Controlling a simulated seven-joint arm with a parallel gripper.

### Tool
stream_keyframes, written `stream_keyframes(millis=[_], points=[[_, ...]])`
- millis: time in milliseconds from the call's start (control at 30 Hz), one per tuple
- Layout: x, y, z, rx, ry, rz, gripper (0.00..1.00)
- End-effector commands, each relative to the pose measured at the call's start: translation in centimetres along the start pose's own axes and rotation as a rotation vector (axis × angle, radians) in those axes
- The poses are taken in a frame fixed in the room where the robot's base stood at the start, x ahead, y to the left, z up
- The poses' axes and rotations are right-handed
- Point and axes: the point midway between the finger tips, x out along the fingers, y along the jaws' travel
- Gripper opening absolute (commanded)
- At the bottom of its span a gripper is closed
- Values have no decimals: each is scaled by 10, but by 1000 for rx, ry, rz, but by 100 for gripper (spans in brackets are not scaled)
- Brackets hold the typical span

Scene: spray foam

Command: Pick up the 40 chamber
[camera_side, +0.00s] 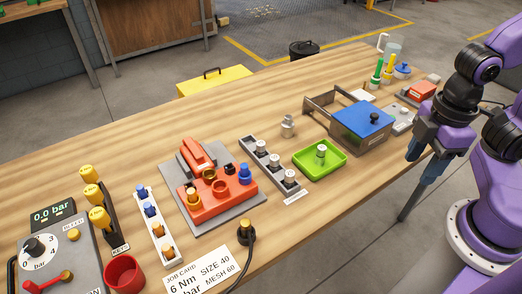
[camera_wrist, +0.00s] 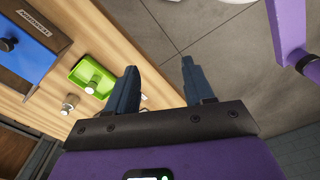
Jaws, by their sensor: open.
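My gripper (camera_side: 421,164) is open and empty, hanging off the right front edge of the table. In the wrist view its two fingers (camera_wrist: 159,72) are spread apart with floor between them. Small silver-and-dark cylindrical parts stand in a light grey rack (camera_side: 274,173) mid-table. A similar part (camera_side: 321,151) stands in a green tray (camera_side: 331,166); the tray also shows in the wrist view (camera_wrist: 79,73), left of the fingers. A lone metal part (camera_side: 288,125) stands behind. I cannot read a size 40 mark on any of them. The job card (camera_side: 203,275) reads SIZE 40.

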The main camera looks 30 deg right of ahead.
Motion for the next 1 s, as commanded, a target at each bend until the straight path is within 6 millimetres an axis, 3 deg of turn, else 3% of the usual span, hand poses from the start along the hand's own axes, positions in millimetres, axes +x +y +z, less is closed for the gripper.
stream_keyframes(millis=[67, 100, 467, 567, 767, 1000], points=[[0, 0, 0, 0, 0, 0, 52], [0, 0, 0, 0, 0, 0, 57], [3, -3, -8, 12, 16, -21, 57], [11, -13, -32, 46, 66, -74, 57], [32, -34, -115, 236, 248, -205, 57], [58, -21, -206, 560, 472, -195, 57]])
